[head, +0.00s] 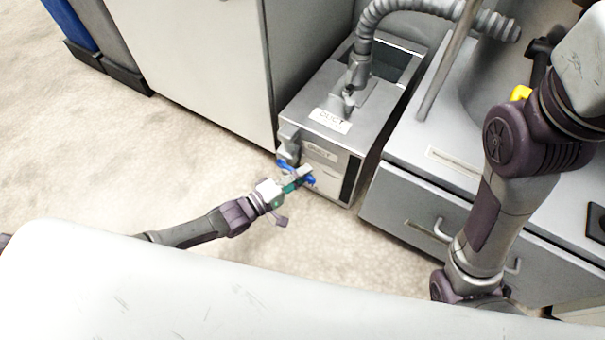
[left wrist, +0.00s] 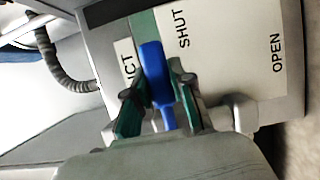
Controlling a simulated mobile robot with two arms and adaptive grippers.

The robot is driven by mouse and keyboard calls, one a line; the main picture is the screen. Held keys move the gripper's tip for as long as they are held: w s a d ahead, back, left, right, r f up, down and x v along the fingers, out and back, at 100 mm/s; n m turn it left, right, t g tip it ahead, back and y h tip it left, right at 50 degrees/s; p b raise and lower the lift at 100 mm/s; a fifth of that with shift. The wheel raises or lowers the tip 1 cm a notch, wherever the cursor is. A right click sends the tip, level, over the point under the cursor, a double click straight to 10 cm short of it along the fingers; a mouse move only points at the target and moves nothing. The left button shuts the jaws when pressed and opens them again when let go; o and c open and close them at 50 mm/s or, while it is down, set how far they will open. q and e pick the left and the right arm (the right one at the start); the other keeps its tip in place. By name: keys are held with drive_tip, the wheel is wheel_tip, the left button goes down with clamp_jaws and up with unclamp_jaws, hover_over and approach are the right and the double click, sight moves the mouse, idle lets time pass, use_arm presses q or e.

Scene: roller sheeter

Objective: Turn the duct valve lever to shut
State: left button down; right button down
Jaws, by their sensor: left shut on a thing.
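The duct box (head: 330,158) is a grey metal unit on the floor with DUCT labels. The blue valve lever (head: 310,180) is on its front, partly covered by my left gripper (head: 295,183). In the left wrist view the blue lever (left wrist: 153,72) stands between the green-padded fingers of my left gripper (left wrist: 158,95), which is shut on it. The lever lies near the SHUT label (left wrist: 184,30), on its left, and away from the OPEN label (left wrist: 279,53). My right arm shows at the right, but its gripper is out of view.
A ribbed hose (head: 410,8) rises from the box top. A large grey cabinet (head: 200,60) stands to the left of the box, and a drawer unit (head: 400,205) with handles stands to the right. The pale floor (head: 100,160) at left is clear.

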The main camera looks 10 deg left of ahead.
use_arm(q)
drive_tip(key=c, duration=1)
unclamp_jaws()
drive_tip(key=shift+s+a, duration=0.25)
drive_tip(key=v, duration=1.1)
drive_tip(key=shift+s, duration=0.15)
drive_tip(key=shift+r, duration=0.1)
